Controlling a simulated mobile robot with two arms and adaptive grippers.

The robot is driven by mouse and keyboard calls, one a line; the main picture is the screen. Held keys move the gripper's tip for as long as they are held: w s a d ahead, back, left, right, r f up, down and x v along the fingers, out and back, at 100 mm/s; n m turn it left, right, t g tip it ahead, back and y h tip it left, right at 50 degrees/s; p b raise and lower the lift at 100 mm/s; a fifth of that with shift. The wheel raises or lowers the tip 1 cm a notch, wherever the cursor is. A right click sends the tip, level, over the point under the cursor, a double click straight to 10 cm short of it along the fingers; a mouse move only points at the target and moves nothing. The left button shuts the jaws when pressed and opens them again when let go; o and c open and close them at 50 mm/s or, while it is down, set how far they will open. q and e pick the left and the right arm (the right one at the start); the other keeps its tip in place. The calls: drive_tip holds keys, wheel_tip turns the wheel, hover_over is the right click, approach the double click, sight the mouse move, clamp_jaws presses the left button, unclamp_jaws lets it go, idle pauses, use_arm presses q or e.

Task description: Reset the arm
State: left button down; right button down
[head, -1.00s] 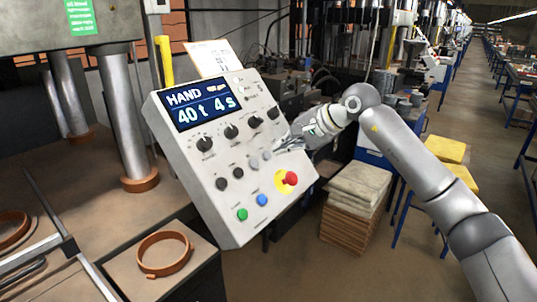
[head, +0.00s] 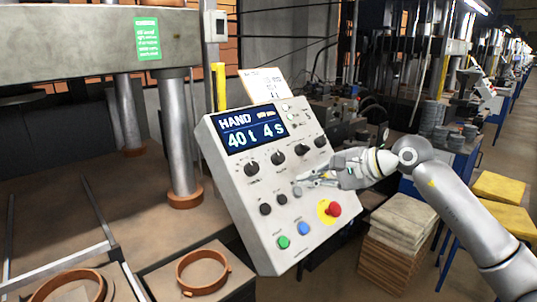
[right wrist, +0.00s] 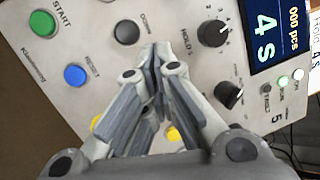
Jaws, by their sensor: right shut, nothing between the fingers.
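My right arm comes in from the right in the head view. Its gripper (head: 308,184) is shut and empty, close in front of the control panel (head: 237,190). In the right wrist view the shut fingertips (right wrist: 157,50) are over the panel face, between the black button and a black knob (right wrist: 214,34). I cannot tell whether they touch the panel. The panel's display (head: 253,131) reads HAND, 40 t, 4 s. A red button (head: 333,209) on a yellow ring sits below the gripper. My left gripper is not in view.
A press with steel columns (head: 180,140) stands on the left. An orange-brown ring (head: 203,284) lies at the front left of the panel. A stack of sheets (head: 398,232) and a yellow-topped stool (head: 500,187) stand on the right. The aisle beyond is open.

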drive_tip(key=s+a+r+m+t+y, duration=0.3)
drive_tip(key=s+a+m+t+y, duration=0.45)
drive_tip(key=m, duration=0.85)
drive_tip(key=s+d+f+m+h, duration=0.2)
drive_tip(key=d+f+m+h, duration=0.4)
drive_tip(key=m, duration=0.5)
drive_tip(key=s+d+f+m+h, duration=0.1)
drive_tip(key=d+f+m+h, duration=0.2)
drive_tip(key=f+m+h, duration=0.5)
drive_tip(key=s+d+f+m+h, duration=0.2)
drive_tip(key=d+f+m+h, duration=0.45)
drive_tip(key=m, duration=0.75)
drive_tip(key=s+a+f+m+g+y, duration=0.15)
drive_tip(key=s+f+m+g, duration=0.4)
drive_tip(key=s+f, duration=0.6)
drive_tip(key=s+a+f+m+g+y, duration=0.15)
drive_tip(key=s+f+m+g, duration=0.35)
drive_tip(key=s+f, duration=0.7)
drive_tip(key=s+f+g, duration=0.1)
drive_tip(key=s+f, duration=0.2)
drive_tip(key=f, duration=0.9)
drive_tip(key=s+f+g, duration=0.2)
drive_tip(key=f, duration=0.9)
drive_tip(key=s+d+f+n, duration=0.1)
drive_tip(key=s+d+f, duration=0.2)
drive_tip(key=s+f, duration=1.3)
drive_tip(key=shift+s+d+g, duration=0.2)
drive_tip(key=shift+s+g, duration=0.2)
drive_tip(key=shift+s, duration=0.05)
